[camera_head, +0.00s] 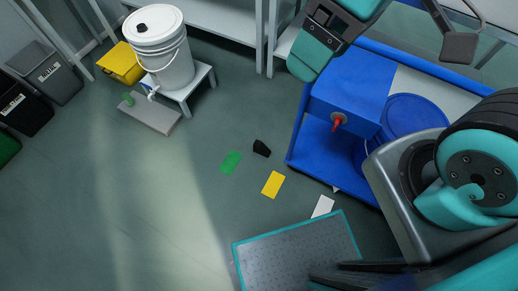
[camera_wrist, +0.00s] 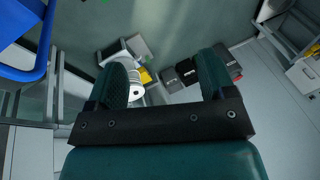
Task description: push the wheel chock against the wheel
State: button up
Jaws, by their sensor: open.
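A small black wedge, which looks like the wheel chock (camera_head: 261,148), lies on the floor left of the blue cart (camera_head: 300,125), with a gap between them. I cannot make out a wheel under the cart. The chock is not identifiable in the wrist view. My gripper (camera_head: 328,38) is up high over the cart's far left part in the head view, well away from the chock. In the wrist view my gripper (camera_wrist: 166,80) has its two fingers wide apart with nothing held between them.
A green patch (camera_head: 231,162), a yellow patch (camera_head: 273,184) and a white patch (camera_head: 323,206) lie near the chock. A white bucket (camera_head: 160,48) stands on a low stand (camera_head: 198,88). Dark bins (camera_head: 48,75) stand at left. The left floor is clear.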

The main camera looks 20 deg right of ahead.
aim_at(258, 147)
jog(key=k, duration=1.3)
jog(key=u, duration=0.6)
jog(key=i, duration=0.85)
jog(key=u, duration=0.8)
jog(key=i, duration=2.3)
jog(key=z, duration=1.65)
jog(key=i, duration=0.8)
jog(key=z, duration=0.8)
